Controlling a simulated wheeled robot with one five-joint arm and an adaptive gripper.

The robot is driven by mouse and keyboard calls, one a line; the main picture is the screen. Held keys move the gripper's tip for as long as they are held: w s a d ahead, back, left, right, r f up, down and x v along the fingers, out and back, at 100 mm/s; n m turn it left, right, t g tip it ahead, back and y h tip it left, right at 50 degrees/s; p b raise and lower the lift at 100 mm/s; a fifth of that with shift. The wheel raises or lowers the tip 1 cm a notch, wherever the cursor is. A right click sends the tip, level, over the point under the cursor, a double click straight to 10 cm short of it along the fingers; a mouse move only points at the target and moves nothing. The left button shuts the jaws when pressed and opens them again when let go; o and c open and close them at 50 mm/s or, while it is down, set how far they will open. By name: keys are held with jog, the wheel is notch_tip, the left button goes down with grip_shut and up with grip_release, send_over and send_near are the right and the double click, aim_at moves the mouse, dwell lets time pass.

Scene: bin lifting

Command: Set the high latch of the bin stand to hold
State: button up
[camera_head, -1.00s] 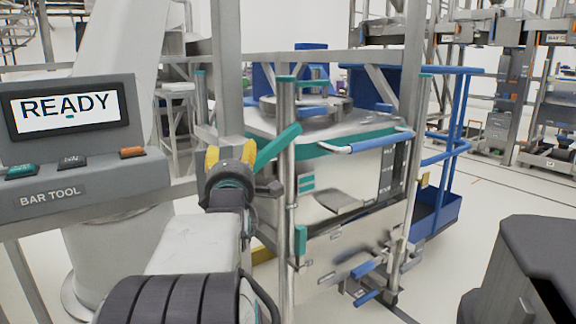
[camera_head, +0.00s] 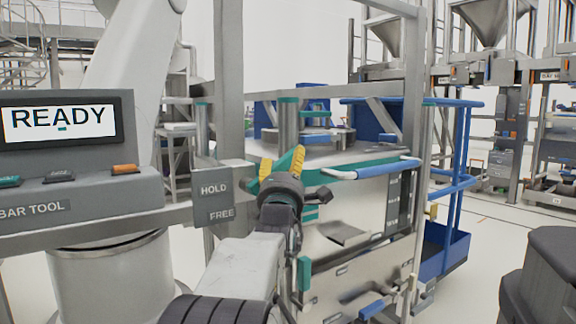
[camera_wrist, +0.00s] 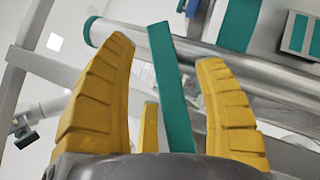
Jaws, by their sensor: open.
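The high latch is a teal lever (camera_head: 289,161) on the upright steel post of the bin stand (camera_head: 287,118). A grey plate (camera_head: 213,200) marked HOLD above and FREE below stands just left of my gripper. The lever slants; I cannot tell which mark it points to.
A grey console (camera_head: 70,165) reading READY and BAR TOOL stands at the left. A steel bin (camera_head: 355,205) with a teal band and a blue-gripped handle (camera_head: 375,169) is behind my gripper. A blue railed platform (camera_head: 445,248) stands right of the bin. Open floor lies farther right.

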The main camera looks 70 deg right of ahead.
aim_at(288, 161)
jog(key=shift+b+x, duration=0.4)
jog(key=shift+x, duration=1.45)
